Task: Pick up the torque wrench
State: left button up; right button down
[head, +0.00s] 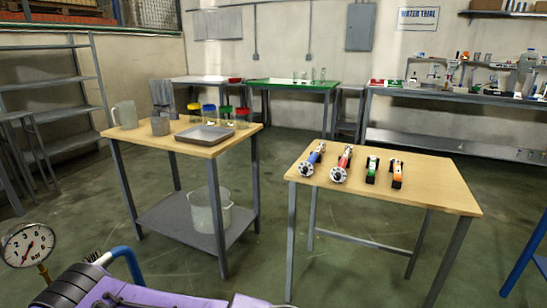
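Several hand tools lie side by side on the right wooden table (440,190). From left to right they are a blue tool (316,156) and a red tool (344,161), each with a round silver end towards me, then a green and black tool (371,169) and an orange and black tool (397,175). They are too small for me to tell which is the torque wrench. Neither of my grippers is in view.
A left wooden table (240,142) holds a metal tray (205,134), a jug (126,114) and jars with coloured lids. A pressure gauge (27,245) and purple equipment (130,290) stand at the lower left. Green floor (265,230) lies open between the tables.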

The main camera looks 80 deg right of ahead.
aim_at(321, 148)
jog(key=z, duration=4.55)
jog(key=i, duration=1.45)
jog(key=u, duration=2.1)
